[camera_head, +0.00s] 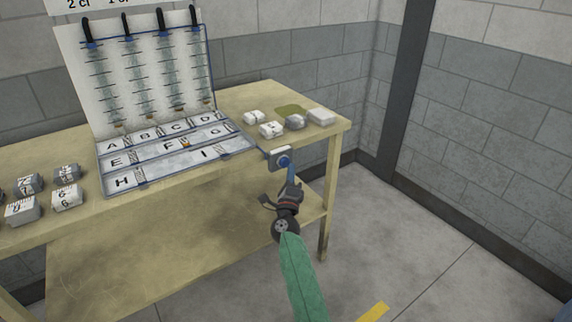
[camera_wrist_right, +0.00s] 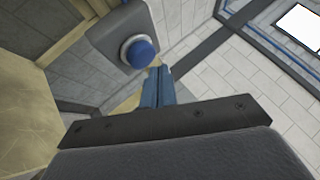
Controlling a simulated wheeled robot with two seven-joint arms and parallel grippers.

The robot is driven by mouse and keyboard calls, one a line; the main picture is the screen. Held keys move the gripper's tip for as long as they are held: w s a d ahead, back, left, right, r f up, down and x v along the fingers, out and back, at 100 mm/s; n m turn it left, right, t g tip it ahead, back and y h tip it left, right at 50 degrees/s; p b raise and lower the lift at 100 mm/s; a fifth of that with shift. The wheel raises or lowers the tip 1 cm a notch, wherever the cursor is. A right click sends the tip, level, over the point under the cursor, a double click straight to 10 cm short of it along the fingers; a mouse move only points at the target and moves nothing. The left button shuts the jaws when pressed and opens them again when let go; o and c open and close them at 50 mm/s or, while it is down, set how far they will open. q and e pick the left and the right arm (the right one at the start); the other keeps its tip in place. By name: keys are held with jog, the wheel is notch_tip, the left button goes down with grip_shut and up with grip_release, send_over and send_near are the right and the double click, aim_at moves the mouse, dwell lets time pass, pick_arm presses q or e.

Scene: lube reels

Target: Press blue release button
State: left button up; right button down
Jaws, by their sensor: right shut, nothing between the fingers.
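The blue release button (camera_head: 284,161) sits on a small grey box (camera_head: 272,154) at the front edge of the table. In the right wrist view the round blue button (camera_wrist_right: 139,52) stands out from its grey housing (camera_wrist_right: 112,28), with a pale ring around it. My right gripper (camera_head: 291,170) is shut and empty, its blue fingers just below the button in the head view. In the right wrist view the closed fingertips (camera_wrist_right: 158,72) are close to the button's lower right. Whether they touch it is hard to tell. My left gripper is not in view.
The wooden table (camera_head: 262,95) carries a lettered tray (camera_head: 172,170) with a tall board of reels (camera_head: 145,70) behind it. Small blocks (camera_head: 270,130) lie at the right and more (camera_head: 66,197) at the left. A dark post (camera_head: 405,90) stands right. Floor at right is clear.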

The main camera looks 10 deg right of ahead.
jog(key=shift+w, duration=0.1)
jog(key=shift+w+a, duration=0.15)
jog(key=shift+w, duration=0.15)
jog(key=shift+w+a, duration=0.15)
jog(key=shift+w, duration=0.3)
dwell(0.9)
jog(key=shift+s, duration=0.15)
jog(key=shift+s+d, duration=0.3)
jog(key=shift+s, duration=0.45)
jog(key=s, duration=0.1)
jog(key=s+d+p, duration=0.1)
jog(key=s, duration=0.2)
jog(key=shift+s+d+p, duration=0.3)
jog(key=shift+s+d, duration=0.05)
dwell(0.4)
dwell(1.5)
